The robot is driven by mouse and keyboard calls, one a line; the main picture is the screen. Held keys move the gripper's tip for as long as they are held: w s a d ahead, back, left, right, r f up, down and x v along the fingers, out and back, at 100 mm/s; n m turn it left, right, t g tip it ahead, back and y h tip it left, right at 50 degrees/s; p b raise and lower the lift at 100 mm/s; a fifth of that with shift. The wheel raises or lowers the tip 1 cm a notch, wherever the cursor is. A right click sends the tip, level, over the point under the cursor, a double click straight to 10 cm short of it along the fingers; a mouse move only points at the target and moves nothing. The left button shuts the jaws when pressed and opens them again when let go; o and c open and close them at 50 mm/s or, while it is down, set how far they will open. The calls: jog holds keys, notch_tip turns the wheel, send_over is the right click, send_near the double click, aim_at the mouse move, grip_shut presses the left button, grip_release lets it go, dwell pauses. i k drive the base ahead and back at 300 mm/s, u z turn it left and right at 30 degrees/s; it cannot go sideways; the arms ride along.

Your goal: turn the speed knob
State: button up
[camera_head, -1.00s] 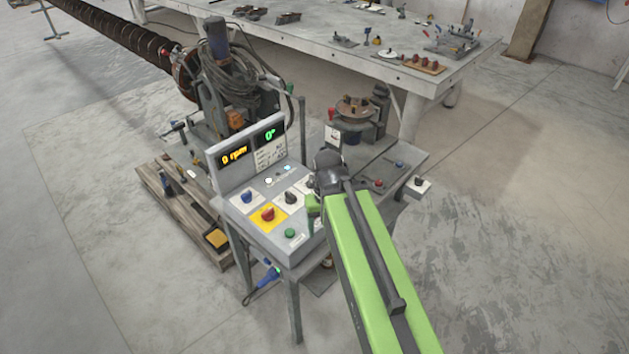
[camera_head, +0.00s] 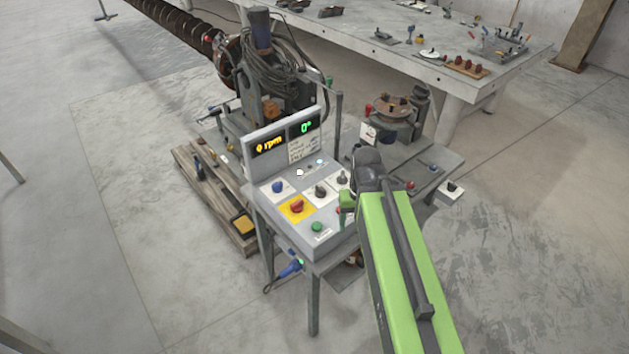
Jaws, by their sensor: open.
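The grey control panel (camera_head: 283,237) stands on a metal stand and carries several knobs. There is a blue knob (camera_head: 278,187), a red knob (camera_head: 297,206) on a yellow plate, a black knob (camera_head: 320,191) and a dark knob (camera_head: 342,178) by my arm. The labels are too small to read, so I cannot tell which one is the speed knob. The display (camera_head: 270,145) reads 0 rpm and 0°.
A green button (camera_head: 317,227) is at the panel's front. A rotary fixture (camera_head: 392,112) stands behind my arm, with a long auger (camera_head: 180,28) at the back left. A pallet (camera_head: 215,200) lies left of the stand. A large workbench (camera_head: 400,62) is behind. The floor in front is clear.

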aim_at(342, 180)
jog(key=u, duration=5.2)
jog(key=i, duration=0.1)
jog(key=z, duration=2.6)
jog(key=k, duration=0.8)
jog(key=z, duration=1)
jog(key=i, duration=1)
jog(key=u, duration=0.2)
